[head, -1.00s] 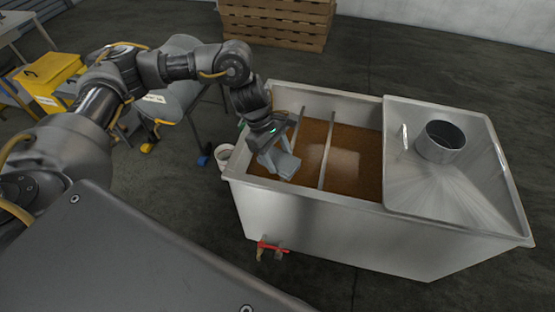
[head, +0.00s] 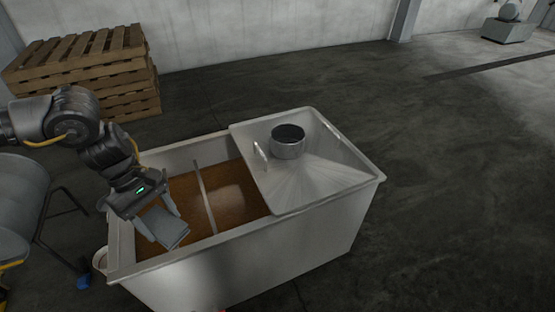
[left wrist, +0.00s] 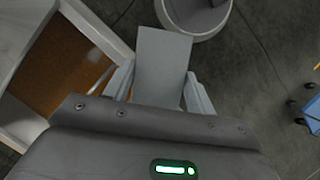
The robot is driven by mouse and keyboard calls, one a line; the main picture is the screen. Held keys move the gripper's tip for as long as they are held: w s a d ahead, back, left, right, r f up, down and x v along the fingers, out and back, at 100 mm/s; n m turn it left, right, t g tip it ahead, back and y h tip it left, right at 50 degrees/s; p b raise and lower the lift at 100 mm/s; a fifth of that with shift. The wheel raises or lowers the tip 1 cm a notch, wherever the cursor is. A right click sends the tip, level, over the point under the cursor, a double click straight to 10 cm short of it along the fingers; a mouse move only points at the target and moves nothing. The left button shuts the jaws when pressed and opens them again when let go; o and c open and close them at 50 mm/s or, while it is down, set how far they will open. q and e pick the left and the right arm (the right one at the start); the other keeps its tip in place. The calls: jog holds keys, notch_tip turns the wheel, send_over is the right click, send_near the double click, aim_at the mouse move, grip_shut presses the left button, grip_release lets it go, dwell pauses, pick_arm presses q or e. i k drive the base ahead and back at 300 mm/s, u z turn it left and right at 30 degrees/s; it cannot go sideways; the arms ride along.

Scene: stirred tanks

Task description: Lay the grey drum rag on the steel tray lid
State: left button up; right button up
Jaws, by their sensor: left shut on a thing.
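My left gripper (head: 160,218) is shut on the grey drum rag (head: 168,232), a flat folded grey piece, and holds it over the left end of the tank. The rag also shows between the fingers in the left wrist view (left wrist: 162,62). My right gripper is not in view.
The tank (head: 240,262) holds brown liquid (head: 226,189) in its open left part, with a thin bar (head: 206,196) across. A white bucket (head: 100,260) stands by its left end. Wooden pallets (head: 85,70) are stacked behind. The floor right of the tank is clear.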

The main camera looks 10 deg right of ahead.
aim_at(320, 179)
jog(key=z, duration=0.45)
jog(key=k, duration=0.5)
jog(key=z, duration=0.85)
jog(key=i, duration=1.45)
jog(key=u, duration=0.05)
